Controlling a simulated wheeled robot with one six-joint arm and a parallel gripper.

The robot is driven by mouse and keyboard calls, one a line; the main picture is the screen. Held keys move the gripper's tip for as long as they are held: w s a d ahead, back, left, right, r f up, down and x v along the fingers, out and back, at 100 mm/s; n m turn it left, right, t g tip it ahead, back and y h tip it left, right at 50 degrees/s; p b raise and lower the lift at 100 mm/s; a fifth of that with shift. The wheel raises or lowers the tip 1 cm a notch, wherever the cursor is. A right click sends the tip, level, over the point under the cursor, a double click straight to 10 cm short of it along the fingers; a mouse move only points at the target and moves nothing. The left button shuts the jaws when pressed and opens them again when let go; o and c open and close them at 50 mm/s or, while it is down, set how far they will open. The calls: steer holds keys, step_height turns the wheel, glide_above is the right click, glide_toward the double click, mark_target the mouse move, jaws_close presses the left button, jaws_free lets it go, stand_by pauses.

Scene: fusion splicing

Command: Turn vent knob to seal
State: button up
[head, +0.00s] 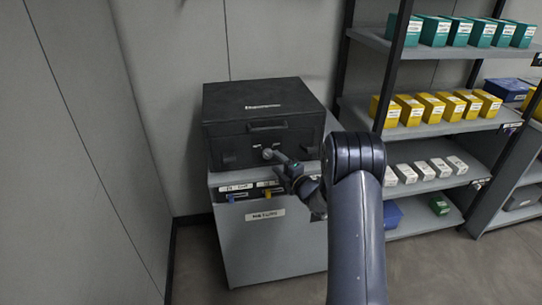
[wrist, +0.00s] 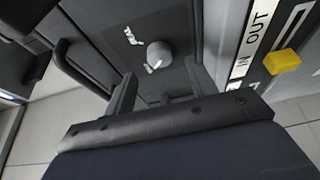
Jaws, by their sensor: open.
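The vent knob (wrist: 158,54) is a small grey round knob with a white mark, on the front of a black case (head: 262,100). White lettering sits beside it in the wrist view. In the head view the knob (head: 267,154) shows low on the case front, at the tip of my gripper (head: 278,160). In the wrist view my gripper (wrist: 160,84) is open, one finger on each side below the knob. The knob lies just beyond the fingertips, between their lines. Nothing is held. I cannot tell whether a finger touches the knob.
The case stands on a grey cabinet (head: 268,245) with labels and a yellow tab (wrist: 282,62) beside IN and OUT lettering. A shelf rack (head: 405,150) with teal, yellow and white boxes stands to the right. A wall is at the left.

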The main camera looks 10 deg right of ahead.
mark_target(269, 156)
steer(key=shift+x, duration=2.3)
steer(key=shift+c, duration=0.5)
steer(key=c, duration=0.9)
